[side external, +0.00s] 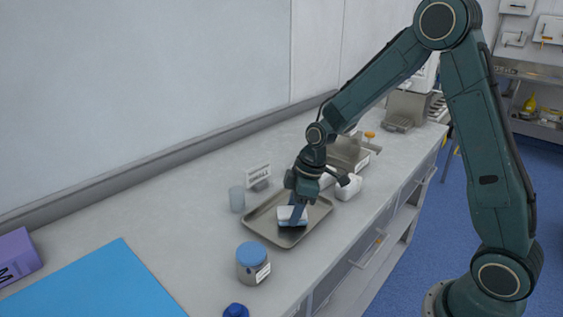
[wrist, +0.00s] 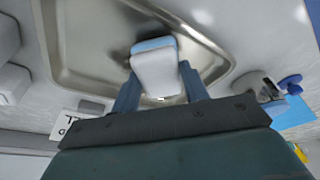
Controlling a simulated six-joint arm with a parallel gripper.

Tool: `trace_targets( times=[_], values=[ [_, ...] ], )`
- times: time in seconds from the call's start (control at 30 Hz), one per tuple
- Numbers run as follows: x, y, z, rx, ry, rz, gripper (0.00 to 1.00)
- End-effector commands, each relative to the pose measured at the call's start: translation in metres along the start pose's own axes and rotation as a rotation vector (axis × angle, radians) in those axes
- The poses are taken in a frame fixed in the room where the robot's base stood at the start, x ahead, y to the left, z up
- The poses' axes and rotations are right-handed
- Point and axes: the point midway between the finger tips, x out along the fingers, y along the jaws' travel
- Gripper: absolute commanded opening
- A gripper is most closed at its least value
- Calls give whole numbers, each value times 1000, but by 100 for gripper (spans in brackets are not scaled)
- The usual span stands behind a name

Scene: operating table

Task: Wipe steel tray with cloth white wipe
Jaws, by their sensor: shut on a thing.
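The steel tray (side external: 262,228) is a shallow rectangular tray on the bench. It also fills the upper middle of the wrist view (wrist: 82,55). The white cloth wipe (side external: 292,213) is a folded white pad with a light blue layer, and it shows between the fingers in the wrist view (wrist: 155,70). My gripper (side external: 298,208) is shut on the wipe and points down over the tray. The wipe is at the tray's inner surface; I cannot tell whether it presses on it. Part of the tray is hidden behind the wipe and my gripper.
A clear cup (side external: 237,199) and a label stand (side external: 258,176) are behind the tray. A blue-lidded jar (side external: 252,263) stands in front. White bottles (side external: 348,187) and another steel container (side external: 352,153) are to the right. A blue mat (side external: 95,285) lies at the left.

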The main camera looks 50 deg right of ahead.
Motion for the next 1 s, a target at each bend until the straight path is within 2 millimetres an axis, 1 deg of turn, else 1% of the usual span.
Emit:
trace_targets(
  times=[0.4,0.77,1.0],
  values=[
    [7,17,-18,-1,1,1,26],
    [8,21,-21,-1,2,2,26],
    [11,29,-29,-1,2,2,26]
  ],
)
